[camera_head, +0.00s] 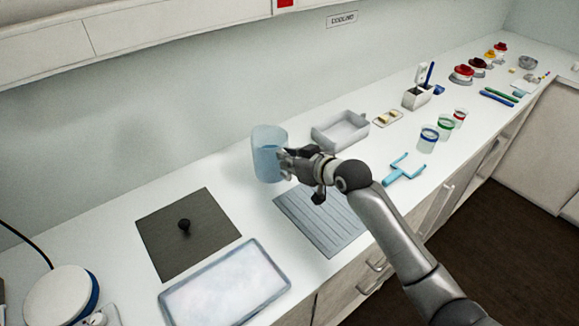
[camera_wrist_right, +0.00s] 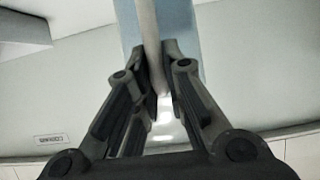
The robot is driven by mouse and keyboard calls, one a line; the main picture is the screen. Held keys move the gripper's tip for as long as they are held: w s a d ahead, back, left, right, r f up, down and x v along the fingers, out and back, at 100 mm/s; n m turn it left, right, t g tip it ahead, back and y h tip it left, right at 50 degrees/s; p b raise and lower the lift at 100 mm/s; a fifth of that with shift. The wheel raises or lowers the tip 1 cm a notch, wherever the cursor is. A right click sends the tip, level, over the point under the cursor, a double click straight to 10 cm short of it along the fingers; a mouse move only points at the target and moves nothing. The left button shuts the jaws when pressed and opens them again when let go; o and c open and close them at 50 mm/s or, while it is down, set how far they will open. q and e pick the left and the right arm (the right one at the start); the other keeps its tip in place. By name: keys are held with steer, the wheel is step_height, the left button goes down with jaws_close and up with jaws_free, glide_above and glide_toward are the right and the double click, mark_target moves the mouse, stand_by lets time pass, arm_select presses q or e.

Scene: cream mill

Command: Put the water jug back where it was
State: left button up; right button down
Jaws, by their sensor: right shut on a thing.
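The water jug (camera_head: 266,155) is a translucent blue, upright vessel near the middle of the head view. My right gripper (camera_head: 284,160) is at its right side, shut on its handle. In the right wrist view, the fingers (camera_wrist_right: 160,85) close around the pale handle (camera_wrist_right: 150,45), with the blue jug body (camera_wrist_right: 186,35) behind it. The handle is mostly hidden by my gripper in the head view. I cannot tell whether the jug's base touches the counter. My left gripper is not in view.
A grey ribbed mat (camera_head: 318,225) lies below my right arm. A dark square mat (camera_head: 165,240) with a black knob and a pale tray (camera_head: 225,285) lie left. A grey-white tray (camera_head: 342,131) stands right of the jug. Bare counter (camera_head: 225,180) lies left of the jug.

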steer(key=shift+w+f, duration=0.1)
steer(key=shift+w, duration=0.2)
step_height(320, 180, down, 3)
steer(key=shift+f+p, duration=0.1)
steer(key=shift+p, duration=0.6)
steer(key=c, duration=1.5)
jaws_free()
steer(key=shift+d+f, duration=0.1)
steer(key=shift+f, duration=0.05)
steer(key=shift+s, duration=0.1)
steer(key=b+v, duration=0.1)
steer(key=v, duration=1)
steer(key=shift+s+d+b, duration=0.2)
steer(key=shift+s+b, duration=0.1)
steer(key=shift+b, duration=0.05)
